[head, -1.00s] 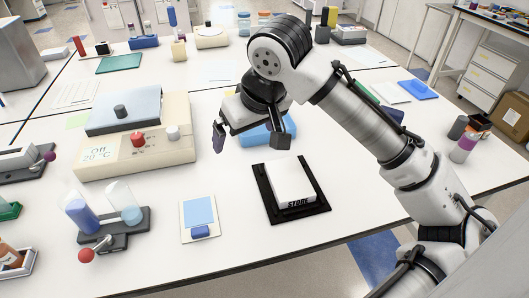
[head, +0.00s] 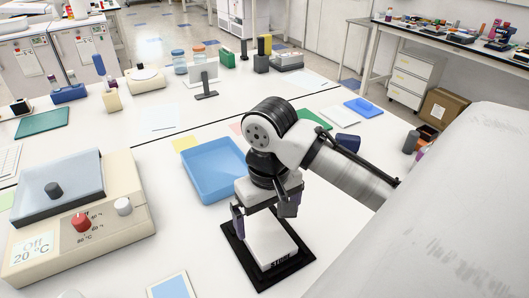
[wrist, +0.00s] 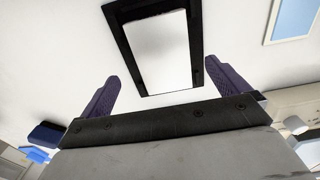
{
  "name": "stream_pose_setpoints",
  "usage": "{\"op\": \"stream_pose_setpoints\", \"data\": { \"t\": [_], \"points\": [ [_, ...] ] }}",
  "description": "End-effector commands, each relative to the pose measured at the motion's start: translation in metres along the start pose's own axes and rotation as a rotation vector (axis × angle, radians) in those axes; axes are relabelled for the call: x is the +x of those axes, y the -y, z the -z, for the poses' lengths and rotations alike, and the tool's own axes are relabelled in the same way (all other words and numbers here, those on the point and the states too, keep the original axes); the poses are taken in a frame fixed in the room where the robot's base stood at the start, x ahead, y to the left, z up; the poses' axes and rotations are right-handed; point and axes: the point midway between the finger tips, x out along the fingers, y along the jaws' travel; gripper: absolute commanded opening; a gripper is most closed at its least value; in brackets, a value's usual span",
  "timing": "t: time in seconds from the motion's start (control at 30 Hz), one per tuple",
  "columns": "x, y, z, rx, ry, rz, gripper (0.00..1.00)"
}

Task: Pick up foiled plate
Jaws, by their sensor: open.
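The foiled plate (head: 270,243) is a pale, flat-topped block sitting in a black holder (head: 294,266) with lettering on its front edge. In the wrist view the plate (wrist: 162,50) shows as a plain whitish rectangle inside the black frame (wrist: 118,38). My gripper (head: 264,214) is open and empty above the holder, with its two purple-grey fingers pointing down. The gripper covers the plate's far part in the head view. In the wrist view the fingers (wrist: 162,76) are spread wider than the plate and stand near its lower end; I see no contact.
A blue tray (head: 212,191) lies just behind the holder. A thermal cycler (head: 110,238) with a red knob stands at left. A card with a blue square (head: 172,288) lies at front left. Bare white table separates the holder from the cycler.

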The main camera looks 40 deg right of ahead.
Motion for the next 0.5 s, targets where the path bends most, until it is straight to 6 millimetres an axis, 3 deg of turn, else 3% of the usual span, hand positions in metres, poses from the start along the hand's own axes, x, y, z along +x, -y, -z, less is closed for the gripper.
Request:
{"op": "stream_pose_setpoints", "data": {
  "t": [0.17, 0.5],
  "points": [
    [0.010, 0.001, 0.002, -0.002, 0.001, 0.000, 1.00],
    [0.052, 0.003, 0.006, -0.001, 0.000, 0.000, 1.00]
  ]
}}
